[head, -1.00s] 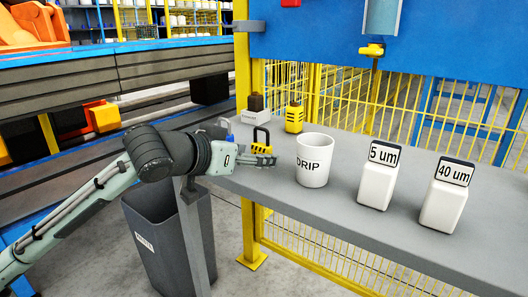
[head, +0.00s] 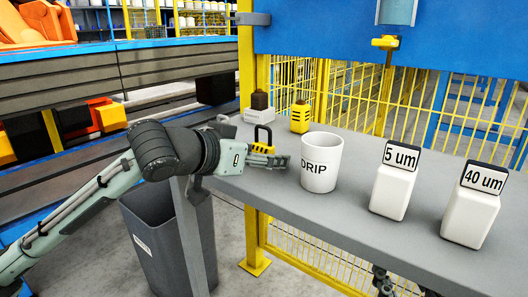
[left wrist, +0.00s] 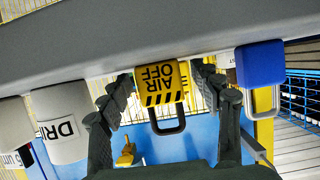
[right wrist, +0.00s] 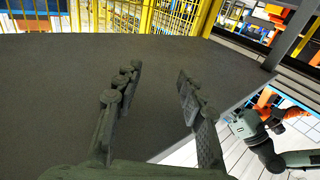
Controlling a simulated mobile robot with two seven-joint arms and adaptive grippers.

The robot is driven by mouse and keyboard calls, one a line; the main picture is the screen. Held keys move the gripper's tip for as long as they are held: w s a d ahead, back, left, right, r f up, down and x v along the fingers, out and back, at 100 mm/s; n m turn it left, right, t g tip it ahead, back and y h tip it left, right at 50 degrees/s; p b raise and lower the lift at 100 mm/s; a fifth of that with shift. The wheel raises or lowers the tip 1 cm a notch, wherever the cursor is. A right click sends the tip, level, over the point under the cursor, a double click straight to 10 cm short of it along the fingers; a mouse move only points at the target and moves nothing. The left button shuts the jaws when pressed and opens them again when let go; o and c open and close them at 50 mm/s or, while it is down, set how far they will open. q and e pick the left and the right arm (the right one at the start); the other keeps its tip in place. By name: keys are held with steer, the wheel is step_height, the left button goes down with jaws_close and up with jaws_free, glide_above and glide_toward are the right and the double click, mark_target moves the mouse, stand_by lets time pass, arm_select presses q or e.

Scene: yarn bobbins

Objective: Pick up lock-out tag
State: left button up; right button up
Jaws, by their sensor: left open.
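The lock-out tag (head: 262,138) is a yellow block with a black shackle, standing on the grey bench near its left end. In the left wrist view the tag (left wrist: 158,84) appears upside down, with "AIR OFF" and black stripes on its face. My left gripper (head: 280,162) is at the tag. Its fingers (left wrist: 162,92) are open, one on each side of the tag, and I see gaps between them and it. My right gripper (right wrist: 157,88) is open and empty; in the head view it shows at the bottom edge (head: 384,281).
A white DRIP cup (head: 320,164) stands just right of my left gripper. White containers marked 5 um (head: 392,192) and 40 um (head: 470,218) stand further right. A yellow-black block (head: 299,117) stands behind. A blue block (left wrist: 260,64) is beside the tag. A grey bin (head: 165,238) is below.

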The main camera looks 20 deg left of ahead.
arm_select(q)
steer(key=c, duration=1.2)
steer(key=shift+o, duration=0.2)
steer(key=shift+r, duration=0.1)
steer(key=shift+r, duration=0.2)
step_height(320, 180, up, 4)
steer(key=shift+f+p, duration=0.2)
steer(key=shift+p, duration=0.55)
steer(key=s+a+r, duration=0.2)
steer(key=a, duration=0.1)
steer(key=s+a+r, duration=0.1)
steer(key=shift+s+a, duration=0.2)
arm_select(e)
steer(key=d+f+g+h, duration=0.3)
steer(key=d+f+g, duration=0.15)
steer(key=f, duration=0.45)
arm_select(q)
steer(key=s+a+r, duration=0.3)
steer(key=s+a, duration=0.1)
steer(key=shift+a+r+b, duration=0.35)
steer(key=shift+r+b, duration=0.05)
arm_select(e)
step_height(320, 180, up, 5)
steer(key=a+t+y, duration=0.1)
steer(key=a+t, duration=0.1)
steer(key=t, duration=0.1)
steer(key=shift+w+a+r+y, duration=0.15)
steer(key=shift+a+r+y, duration=0.05)
steer(key=shift+a+y, duration=0.2)
